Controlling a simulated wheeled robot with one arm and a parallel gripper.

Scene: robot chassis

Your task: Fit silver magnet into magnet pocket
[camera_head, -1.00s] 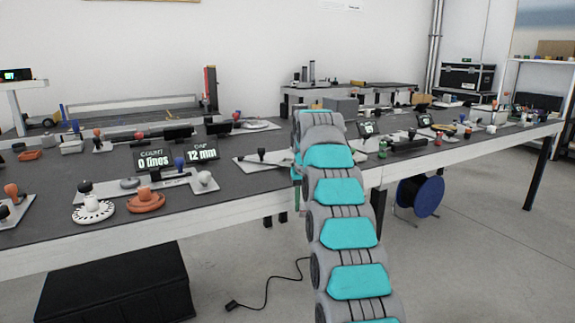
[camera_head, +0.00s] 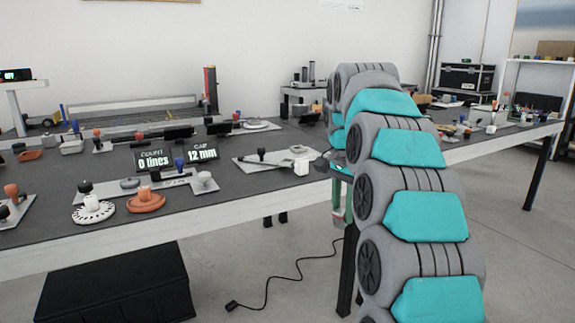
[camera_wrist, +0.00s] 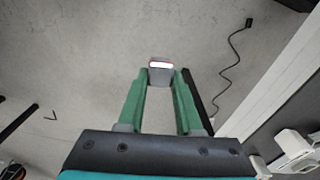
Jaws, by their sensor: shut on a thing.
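My gripper (camera_wrist: 160,85) has two green fingers, shut on a small grey block with a white and red end, which I take to be the silver magnet (camera_wrist: 160,73). In the wrist view the block sits between the fingertips, above bare floor. In the head view my gripper (camera_head: 342,212) hangs beside the table's front edge, partly hidden by my arm, and the block cannot be made out. I cannot tell which fixture has the magnet pocket.
The long dark table (camera_head: 240,200) carries several fixtures. A grey plate (camera_head: 248,161) with a black knob and a white block lies near my arm. Displays read "0 lines" (camera_head: 153,161) and "12 mm" (camera_head: 202,153). A black cable (camera_head: 290,278) lies on the floor.

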